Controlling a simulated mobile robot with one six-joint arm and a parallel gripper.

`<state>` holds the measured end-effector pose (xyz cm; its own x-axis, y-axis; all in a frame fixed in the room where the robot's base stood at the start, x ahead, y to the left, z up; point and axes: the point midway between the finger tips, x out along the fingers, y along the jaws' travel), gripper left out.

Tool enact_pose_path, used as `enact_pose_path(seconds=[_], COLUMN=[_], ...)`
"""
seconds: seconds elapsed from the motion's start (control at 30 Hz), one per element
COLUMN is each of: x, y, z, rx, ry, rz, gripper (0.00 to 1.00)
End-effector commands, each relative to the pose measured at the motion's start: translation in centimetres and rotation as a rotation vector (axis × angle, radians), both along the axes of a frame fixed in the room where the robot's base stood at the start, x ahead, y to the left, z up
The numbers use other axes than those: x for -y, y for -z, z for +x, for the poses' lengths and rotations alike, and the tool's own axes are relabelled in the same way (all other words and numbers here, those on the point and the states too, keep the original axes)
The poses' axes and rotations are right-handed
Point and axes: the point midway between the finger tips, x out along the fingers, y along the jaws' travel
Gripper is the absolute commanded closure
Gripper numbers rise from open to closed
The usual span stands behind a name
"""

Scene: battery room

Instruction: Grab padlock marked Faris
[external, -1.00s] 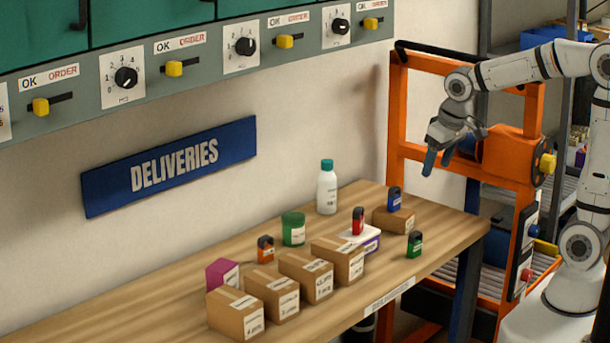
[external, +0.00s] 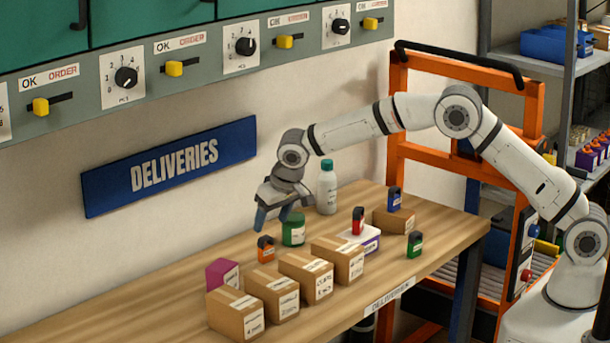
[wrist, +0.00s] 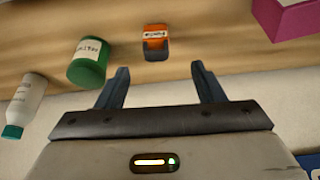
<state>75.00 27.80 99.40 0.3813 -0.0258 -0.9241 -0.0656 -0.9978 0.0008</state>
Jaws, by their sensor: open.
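An orange padlock with a dark end (external: 265,250) stands on the wooden table behind the row of boxes. It also shows in the wrist view (wrist: 155,36), ahead of and between my fingertips; its white label is too small to read surely. My gripper (external: 272,218) is open and empty, above the orange padlock and apart from it; its two fingers also show in the wrist view (wrist: 160,75). Other padlocks are red (external: 358,221), on a white and purple box, blue (external: 394,199), on a cardboard box, and green (external: 414,245), on the table. Their names are unreadable.
Several cardboard boxes (external: 236,316) stand in a row in front of the orange padlock. A magenta box (external: 222,274) is left of it, and a green jar (external: 293,230) and white bottle (external: 327,188) are to its right. The wall with a blue sign (external: 168,167) is behind.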

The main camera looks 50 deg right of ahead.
Motion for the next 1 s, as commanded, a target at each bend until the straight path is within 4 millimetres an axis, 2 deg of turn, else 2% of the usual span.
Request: enact_pose_path(seconds=[0.37, 0.6, 0.93, 1.0], x=[0.3, 0.8, 0.8, 0.7], y=[3.4, 6.4, 7.1, 7.1], z=[1.7, 3.1, 3.4, 3.4], rx=[-0.002, -0.001, 0.000, 0.000], ry=[0.001, 0.001, 0.001, 0.001], rz=[0.000, 0.000, 0.000, 0.000], gripper=[0.38, 0.38, 0.38, 0.43])
